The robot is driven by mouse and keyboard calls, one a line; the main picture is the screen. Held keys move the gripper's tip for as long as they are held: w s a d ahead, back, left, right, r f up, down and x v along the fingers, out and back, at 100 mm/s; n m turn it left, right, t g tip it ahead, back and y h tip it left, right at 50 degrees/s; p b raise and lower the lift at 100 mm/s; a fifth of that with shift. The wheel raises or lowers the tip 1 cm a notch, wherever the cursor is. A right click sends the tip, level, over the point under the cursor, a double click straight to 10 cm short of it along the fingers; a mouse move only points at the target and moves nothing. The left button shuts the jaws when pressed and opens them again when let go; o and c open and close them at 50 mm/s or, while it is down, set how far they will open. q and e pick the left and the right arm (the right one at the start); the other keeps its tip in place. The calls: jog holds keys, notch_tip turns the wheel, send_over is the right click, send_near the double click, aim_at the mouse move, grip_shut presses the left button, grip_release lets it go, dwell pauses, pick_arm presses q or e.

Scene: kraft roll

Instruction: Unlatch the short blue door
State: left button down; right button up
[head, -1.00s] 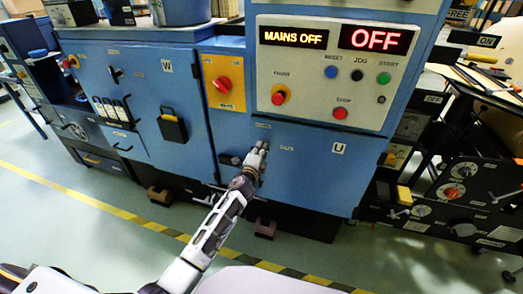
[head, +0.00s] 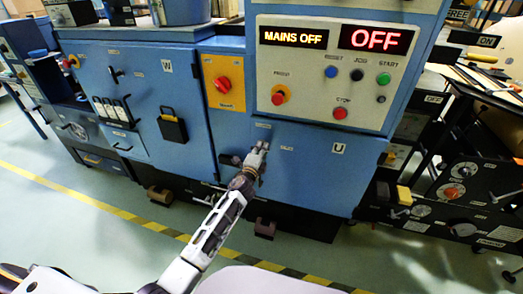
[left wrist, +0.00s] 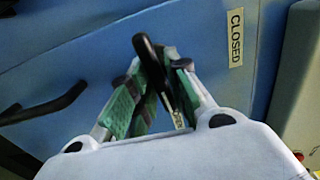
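The short blue door (head: 310,165), marked U, is closed under the control panel. My left gripper (head: 258,155) is at its upper left part. In the left wrist view a black latch handle (left wrist: 146,50) stands between the green finger pads of my left gripper (left wrist: 155,90). The fingers look shut on it, and its lower part is partly hidden by them. A CLOSED label (left wrist: 236,38) is on the blue surface to the right of the handle. My right gripper is not in view.
A black bar handle (left wrist: 45,105) sticks out left of my left gripper in the wrist view. The control panel (head: 320,75) reads MAINS OFF and OFF. A red rotary switch (head: 223,84) is at upper left. Open floor lies in front, crossed by a yellow and black stripe.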

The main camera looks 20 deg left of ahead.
pick_arm(q)
jog(key=c, duration=1.5)
grip_release()
jog(key=shift+d+f, duration=0.1)
jog(key=shift+d, duration=0.05)
jog(key=shift+s, duration=0.2)
jog(key=shift+s+a, duration=0.15)
jog(key=shift+s, duration=2.75)
jog(key=shift+s+a, duration=0.1)
jog(key=shift+s, duration=2.75)
